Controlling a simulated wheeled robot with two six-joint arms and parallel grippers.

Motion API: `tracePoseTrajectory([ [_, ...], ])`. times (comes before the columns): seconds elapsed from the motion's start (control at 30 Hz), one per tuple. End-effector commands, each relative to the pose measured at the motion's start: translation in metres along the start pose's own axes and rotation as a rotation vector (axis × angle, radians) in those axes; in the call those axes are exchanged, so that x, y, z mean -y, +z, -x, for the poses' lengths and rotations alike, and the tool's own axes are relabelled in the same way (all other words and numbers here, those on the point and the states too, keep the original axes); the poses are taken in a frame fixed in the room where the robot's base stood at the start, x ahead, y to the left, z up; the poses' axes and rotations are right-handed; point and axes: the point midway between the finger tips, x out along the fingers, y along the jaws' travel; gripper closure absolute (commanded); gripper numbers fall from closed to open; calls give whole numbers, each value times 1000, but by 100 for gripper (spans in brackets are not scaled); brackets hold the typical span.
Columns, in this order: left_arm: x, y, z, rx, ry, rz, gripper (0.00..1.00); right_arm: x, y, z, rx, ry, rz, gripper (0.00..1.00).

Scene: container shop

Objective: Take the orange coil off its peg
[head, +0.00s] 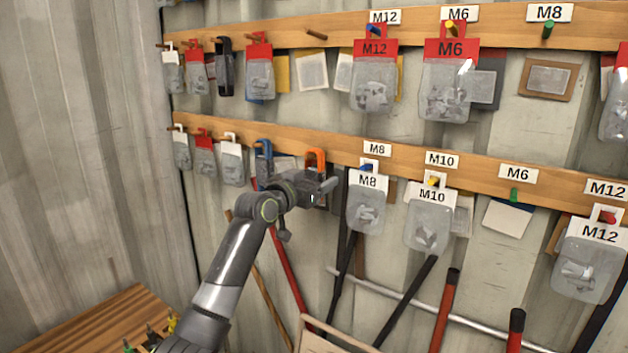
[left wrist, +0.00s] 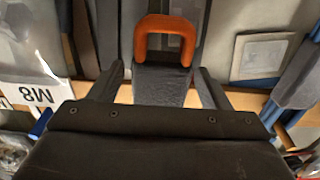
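The orange coil hangs on the lower wooden rail, and its orange hanger (head: 315,160) shows just behind my left gripper (head: 325,187) in the head view. My gripper and arm hide much of its lower part. In the left wrist view, which is upside down, the orange hanger (left wrist: 165,40) lies against dark grey material, just beyond the fingertips. The left gripper (left wrist: 160,80) is open, with one finger on each side of a dark grey block below the orange part. I cannot tell whether the fingers touch it. The right gripper is not in view.
A blue-topped coil (head: 264,150) hangs to the left. A bagged M8 pack (head: 366,205) hangs close on the right and also shows in the left wrist view (left wrist: 30,55). Long-handled tools (head: 288,270) stand below, and a wooden bench (head: 85,325) is at lower left.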

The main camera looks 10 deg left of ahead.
Motion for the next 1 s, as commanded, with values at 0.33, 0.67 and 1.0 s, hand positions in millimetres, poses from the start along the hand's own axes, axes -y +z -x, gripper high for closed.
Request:
tracePoseTrajectory([
  [0.33, 0, 0, 0, 0, 0, 0, 74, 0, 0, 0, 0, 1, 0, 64],
  [0.67, 0, -8, 0, -1, 0, -1, 80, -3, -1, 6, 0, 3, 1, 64],
  [1.0, 0, -8, 4, -1, 0, -1, 80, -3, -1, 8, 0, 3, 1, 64],
])
